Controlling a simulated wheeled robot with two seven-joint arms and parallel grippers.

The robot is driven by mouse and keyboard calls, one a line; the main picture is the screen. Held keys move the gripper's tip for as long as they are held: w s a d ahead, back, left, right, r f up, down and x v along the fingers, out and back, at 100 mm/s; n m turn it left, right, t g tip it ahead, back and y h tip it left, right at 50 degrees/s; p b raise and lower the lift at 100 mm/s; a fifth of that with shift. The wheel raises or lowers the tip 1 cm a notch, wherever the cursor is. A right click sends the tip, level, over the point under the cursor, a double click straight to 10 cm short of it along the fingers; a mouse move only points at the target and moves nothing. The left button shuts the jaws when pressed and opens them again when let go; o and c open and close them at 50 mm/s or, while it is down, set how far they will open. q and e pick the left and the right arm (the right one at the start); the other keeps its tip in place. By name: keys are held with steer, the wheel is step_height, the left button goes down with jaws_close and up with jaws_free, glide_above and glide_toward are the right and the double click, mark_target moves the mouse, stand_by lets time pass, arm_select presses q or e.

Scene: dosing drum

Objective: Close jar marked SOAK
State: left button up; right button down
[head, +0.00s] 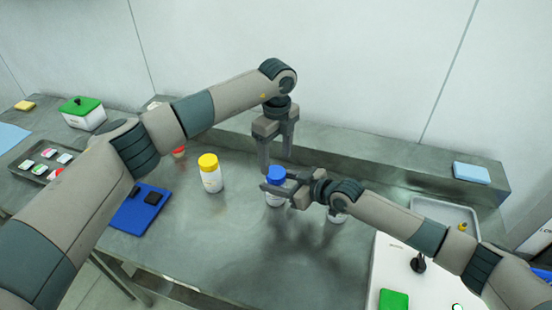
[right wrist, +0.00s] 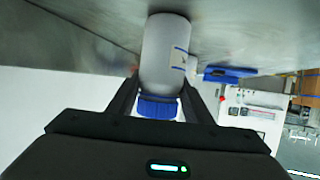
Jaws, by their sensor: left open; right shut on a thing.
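The label is too small to read, and I cannot tell how tightly the lid sits. My left gripper (head: 276,164) is open and points down just above the blue lid.
A white jar with a yellow lid (head: 208,161) stands to the left. A blue mat (head: 131,220), a white box with green lid (head: 83,106), a metal tray (head: 430,208) and a white panel (head: 392,268) lie around.

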arm_select(q)
steer(key=shift+o, duration=0.6)
steer(key=o, duration=0.4)
steer(key=shift+o, duration=0.2)
step_height(320, 180, up, 12)
arm_select(e)
steer(key=c, duration=0.8)
jaws_free()
steer(key=shift+c, duration=0.2)
arm_select(q)
steer(key=shift+f, duration=0.1)
arm_select(e)
steer(key=shift+s+d, duration=0.1)
